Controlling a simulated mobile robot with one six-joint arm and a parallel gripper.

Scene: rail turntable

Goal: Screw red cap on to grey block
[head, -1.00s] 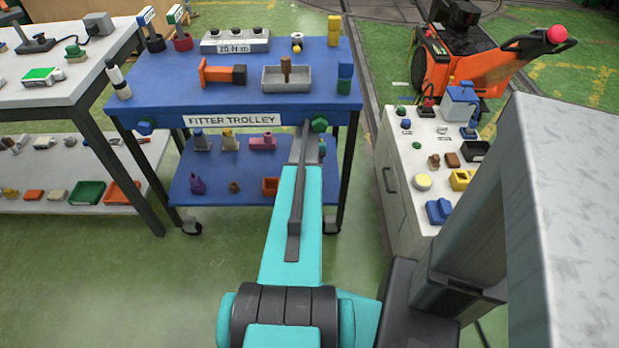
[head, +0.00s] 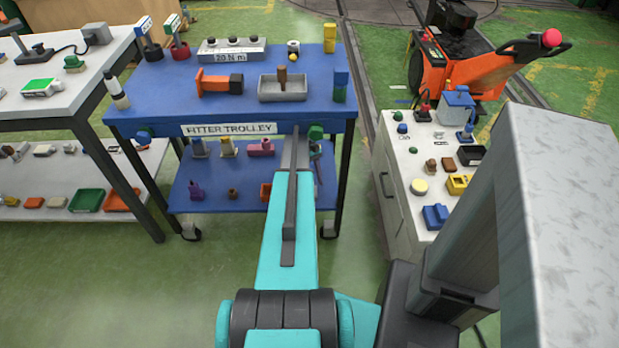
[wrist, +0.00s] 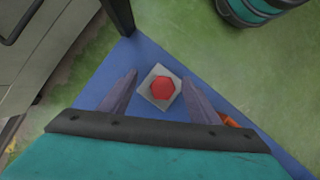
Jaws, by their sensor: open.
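In the wrist view, a red hexagonal cap (wrist: 163,88) sits on top of a small square grey block (wrist: 151,96), roughly at its centre. I cannot tell how tightly the cap is seated. The block rests on a blue surface near its corner, which looks like the trolley's lower shelf. My gripper (wrist: 159,79) is open, with one finger on each side of the block and visible gaps between. Nothing is held. In the head view my arm hides the block and cap.
The blue fitter trolley (head: 170,98) carries several parts on top, above its lower shelf (head: 210,205). In the wrist view an orange part (wrist: 230,120) lies close to the right finger. A dark trolley leg (wrist: 121,16) stands at the shelf corner. A white cabinet (head: 393,215) stands to the right.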

